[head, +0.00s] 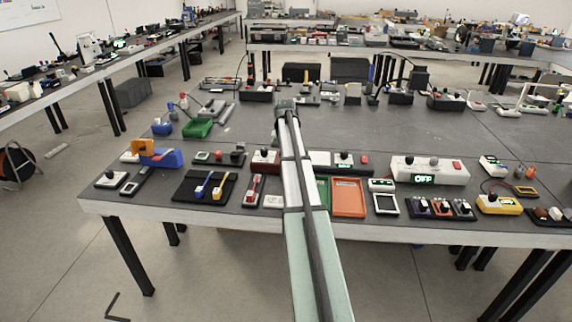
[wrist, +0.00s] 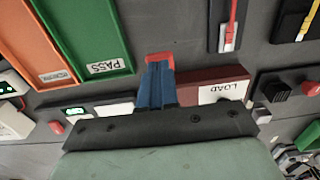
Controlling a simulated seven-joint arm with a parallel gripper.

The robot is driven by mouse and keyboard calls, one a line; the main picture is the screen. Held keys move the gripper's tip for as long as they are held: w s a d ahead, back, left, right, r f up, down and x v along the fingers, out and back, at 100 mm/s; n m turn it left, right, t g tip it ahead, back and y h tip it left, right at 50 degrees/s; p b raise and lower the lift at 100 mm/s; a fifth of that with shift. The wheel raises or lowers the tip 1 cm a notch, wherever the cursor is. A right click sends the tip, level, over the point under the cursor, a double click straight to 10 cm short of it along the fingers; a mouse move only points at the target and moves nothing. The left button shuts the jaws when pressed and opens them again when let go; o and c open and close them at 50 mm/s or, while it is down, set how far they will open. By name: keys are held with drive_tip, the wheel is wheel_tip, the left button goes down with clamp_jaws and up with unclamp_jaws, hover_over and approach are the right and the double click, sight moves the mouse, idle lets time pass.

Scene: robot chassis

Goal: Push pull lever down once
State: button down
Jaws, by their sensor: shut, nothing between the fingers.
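A lever with a red handle (wrist: 231,36) lies on a narrow dark base at the top right of the wrist view. It also shows in the head view (head: 252,188), left of my arm. Which part is the pull lever is unclear. My gripper (wrist: 158,84) has blue fingers, shut and empty, beside the dark red box labelled LOAD (wrist: 213,88). A bright red piece (wrist: 160,59) shows at the fingertips; I cannot tell whether it belongs to the fingers. In the head view my arm hides the gripper.
A green tray labelled PASS (wrist: 85,35) and an orange tray (wrist: 38,50) lie left in the wrist view. A white power strip (head: 430,169) stands right.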

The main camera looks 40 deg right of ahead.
drive_tip(key=shift+f, duration=2.3)
drive_tip(key=shift+r, duration=2.6)
